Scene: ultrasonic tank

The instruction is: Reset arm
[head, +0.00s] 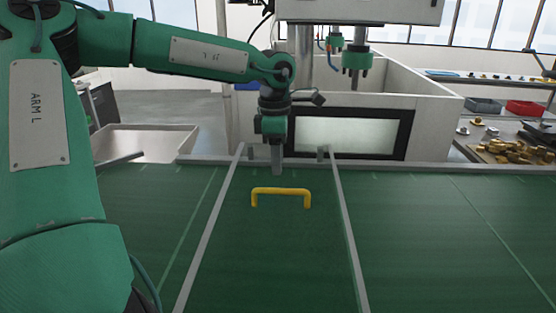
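My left arm, green and marked "ARM L", comes in from the left of the head view and bends down at the wrist. My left gripper (277,160) points down over the far part of the green surface, beyond a yellow handle (281,190). The gripper looks narrow from here, and I cannot tell whether its fingers are apart. It appears clear of the handle. The handle is a U-shaped bar that stands between two grey rails. My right gripper is not in view.
The green surface (430,230) is otherwise clear. Grey rails (346,220) run along it. A white tank housing (430,110) with a dark-framed window stands behind. A right-hand bench holds brass parts (500,150) and a red bin (524,108). An empty tray (145,140) is at left.

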